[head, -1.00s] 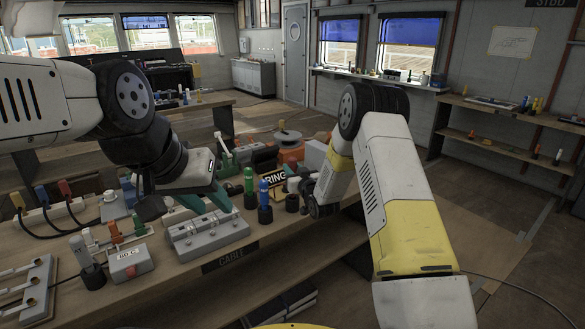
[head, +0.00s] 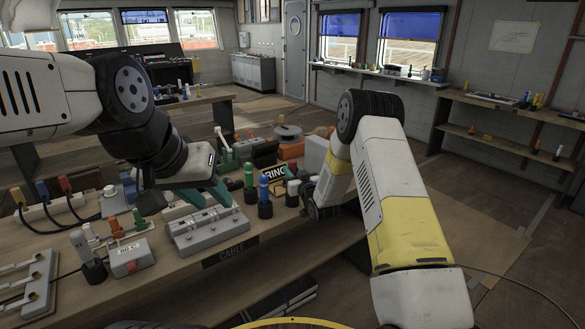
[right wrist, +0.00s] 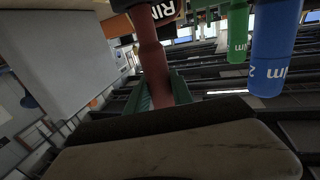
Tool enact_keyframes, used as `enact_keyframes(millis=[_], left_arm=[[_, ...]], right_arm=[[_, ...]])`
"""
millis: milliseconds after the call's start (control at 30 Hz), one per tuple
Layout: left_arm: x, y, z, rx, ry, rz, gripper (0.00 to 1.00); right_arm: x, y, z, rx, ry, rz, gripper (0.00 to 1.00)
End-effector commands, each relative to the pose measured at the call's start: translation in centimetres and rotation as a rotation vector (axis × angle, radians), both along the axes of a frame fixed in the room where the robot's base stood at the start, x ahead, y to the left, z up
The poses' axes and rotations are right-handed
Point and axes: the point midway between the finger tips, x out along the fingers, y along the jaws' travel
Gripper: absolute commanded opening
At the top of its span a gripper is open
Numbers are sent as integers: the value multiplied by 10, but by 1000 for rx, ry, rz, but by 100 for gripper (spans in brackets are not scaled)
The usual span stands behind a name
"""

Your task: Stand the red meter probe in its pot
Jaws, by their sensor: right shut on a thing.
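The red meter probe (right wrist: 152,62) is a dark red rod between the green fingers of my right gripper (right wrist: 158,92), which is shut on it. In the head view my right gripper (head: 305,203) is beside a black pot (head: 292,198) at the bench's front edge; the arm hides much of it. I cannot tell whether the probe's end is in that pot. My left gripper (head: 215,193), with teal fingers, is over the grey clamp block (head: 208,231); its opening is unclear.
A green probe (head: 249,176) and a blue probe (head: 264,189) stand in black pots left of my right gripper; both also show in the right wrist view. A RING sign (head: 274,172) and an orange case (head: 291,150) are behind. A grey box (head: 314,150) stands close by.

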Motion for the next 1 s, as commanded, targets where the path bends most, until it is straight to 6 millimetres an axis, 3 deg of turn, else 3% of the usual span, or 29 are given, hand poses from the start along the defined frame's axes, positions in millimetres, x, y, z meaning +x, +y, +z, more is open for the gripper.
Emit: enact_keyframes(millis=[533,1000], left_arm=[[0,0,0,0,0,0,36],[0,0,0,0,0,0,36]], right_arm=[[0,0,-16,0,-1,0,0],[0,0,-17,0,-1,0,0]])
